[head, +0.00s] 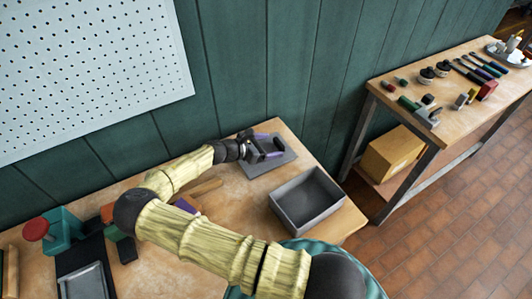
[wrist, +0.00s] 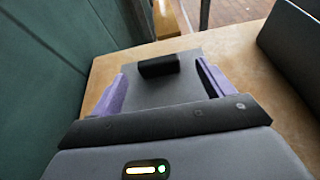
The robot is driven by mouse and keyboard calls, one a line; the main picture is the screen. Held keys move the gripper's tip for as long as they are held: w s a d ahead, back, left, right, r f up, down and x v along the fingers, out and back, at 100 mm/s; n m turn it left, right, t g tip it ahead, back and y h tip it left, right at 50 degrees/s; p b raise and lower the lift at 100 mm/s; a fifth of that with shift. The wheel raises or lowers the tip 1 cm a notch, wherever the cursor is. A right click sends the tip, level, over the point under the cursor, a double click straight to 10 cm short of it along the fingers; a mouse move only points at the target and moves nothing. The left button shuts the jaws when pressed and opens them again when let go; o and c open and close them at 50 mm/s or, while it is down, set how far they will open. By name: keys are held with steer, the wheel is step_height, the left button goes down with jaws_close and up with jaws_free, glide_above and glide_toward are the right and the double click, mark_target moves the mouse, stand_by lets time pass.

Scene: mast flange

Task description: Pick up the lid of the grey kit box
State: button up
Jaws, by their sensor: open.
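The grey lid (head: 272,161) lies flat on the wooden table near its far edge, behind the open grey kit box (head: 308,200). A dark block-shaped handle stands on the lid. In the wrist view the lid (wrist: 185,88) fills the middle, with its black handle (wrist: 159,66) ahead of my gripper. My gripper (head: 271,147) is open over the lid, its purple fingers (wrist: 164,85) to the left and right of the handle's line. Nothing is between the fingertips that I can see as gripped. The kit box wall (wrist: 295,45) rises at the right in the wrist view.
The green plank wall (head: 230,70) runs close behind the table. At the left of the table stand a teal holder (head: 64,232) and a dark tray (head: 84,283). A second bench (head: 415,75) with several tools stands at the right, across a gap.

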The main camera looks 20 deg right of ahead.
mark_target(277, 143)
steer(key=p+x, duration=0.1)
steer(key=x, duration=0.3)
steer(key=shift+w+d, duration=0.2)
steer(key=shift+d, duration=0.1)
steer(key=c, duration=1.1)
